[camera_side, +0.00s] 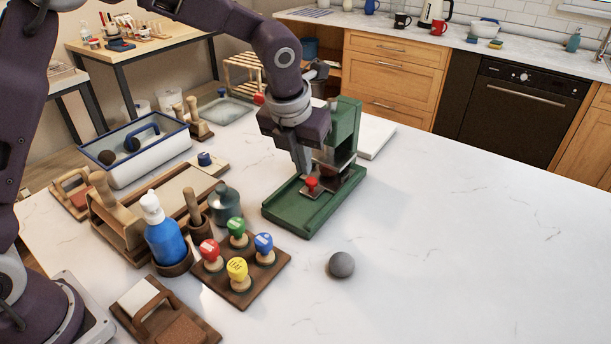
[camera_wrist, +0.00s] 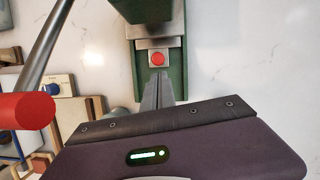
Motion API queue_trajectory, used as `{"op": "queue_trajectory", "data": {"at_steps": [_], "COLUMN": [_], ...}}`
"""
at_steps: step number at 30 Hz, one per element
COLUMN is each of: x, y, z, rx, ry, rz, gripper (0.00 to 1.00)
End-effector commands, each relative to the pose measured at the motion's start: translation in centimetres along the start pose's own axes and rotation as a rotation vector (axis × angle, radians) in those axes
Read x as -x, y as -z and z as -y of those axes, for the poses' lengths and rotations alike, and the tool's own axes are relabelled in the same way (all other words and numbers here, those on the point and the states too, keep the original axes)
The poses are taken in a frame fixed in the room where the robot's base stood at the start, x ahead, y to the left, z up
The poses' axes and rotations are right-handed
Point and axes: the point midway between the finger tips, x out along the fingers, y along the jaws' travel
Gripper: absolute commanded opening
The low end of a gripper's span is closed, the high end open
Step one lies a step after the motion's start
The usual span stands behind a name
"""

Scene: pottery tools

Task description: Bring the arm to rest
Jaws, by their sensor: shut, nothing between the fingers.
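My gripper (camera_side: 304,168) is shut and empty, pointing down just above the green press (camera_side: 288,215) on the white table. In the wrist view its closed fingers (camera_wrist: 158,84) end just short of the red button (camera_wrist: 157,59) on the press. The red button (camera_side: 312,184) also shows in the side view, right beside the fingertips. I cannot tell whether the fingers touch it. My wrist hides part of the press's upright (camera_side: 347,125).
A wooden board (camera_side: 240,289) with several colored-knob stamps stands front left of the press. A blue bottle (camera_side: 163,235) and a blue-rimmed tub (camera_side: 150,162) stand at left. The table's right side is clear.

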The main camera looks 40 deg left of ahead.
Motion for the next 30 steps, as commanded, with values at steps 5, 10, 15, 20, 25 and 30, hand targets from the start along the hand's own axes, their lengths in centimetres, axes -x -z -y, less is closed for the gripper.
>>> {"op": "queue_trajectory", "data": {"at_steps": [5,10,15,20,25,30], "x": [3.6,6.5,14.0,18.4,19.1,18.7], "y": [0.3,1.1,6.7,14.9,22.0,24.7], "z": [0.0,-1.1,-6.7,-11.5,-13.6,-13.9], "rx": [0.000,0.137,0.950,1.894,2.661,2.968], "ry": [-0.001,-0.011,-0.008,0.094,0.224,0.271], "rz": [-0.005,0.006,0.080,0.100,-0.003,-0.093], "gripper": [0.00,0.00,0.00,0.00,0.00,0.00]}}
